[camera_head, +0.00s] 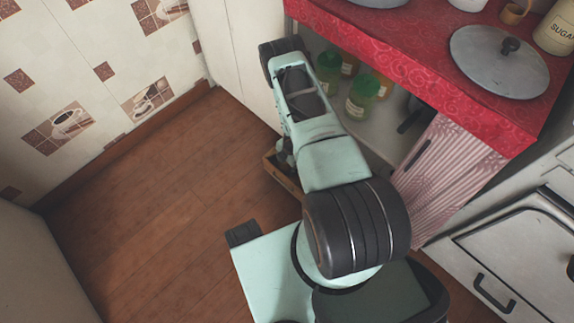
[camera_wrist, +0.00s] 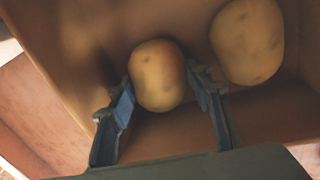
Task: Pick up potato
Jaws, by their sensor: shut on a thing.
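A small round yellow-brown potato (camera_wrist: 158,76) shows in the wrist view between the two fingers of my gripper (camera_wrist: 160,85). The gripper is shut on it, with a fingertip at each side. A second, paler potato (camera_wrist: 248,42) is to the right, apart from the gripper. Both are inside a brown box (camera_wrist: 80,42). I cannot tell whether the held potato touches the box floor. In the head view my arm hides the potatoes and most of the box (camera_head: 283,178), and the fingertips cannot be made out.
A counter with a red oilcloth (camera_head: 415,62) is at the upper right, with a round metal lid (camera_head: 500,62) and a sugar tin (camera_head: 557,30) on it. Green-lidded jars (camera_head: 362,97) stand on the shelf below, close to my arm. The wooden floor (camera_head: 150,205) at left is clear.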

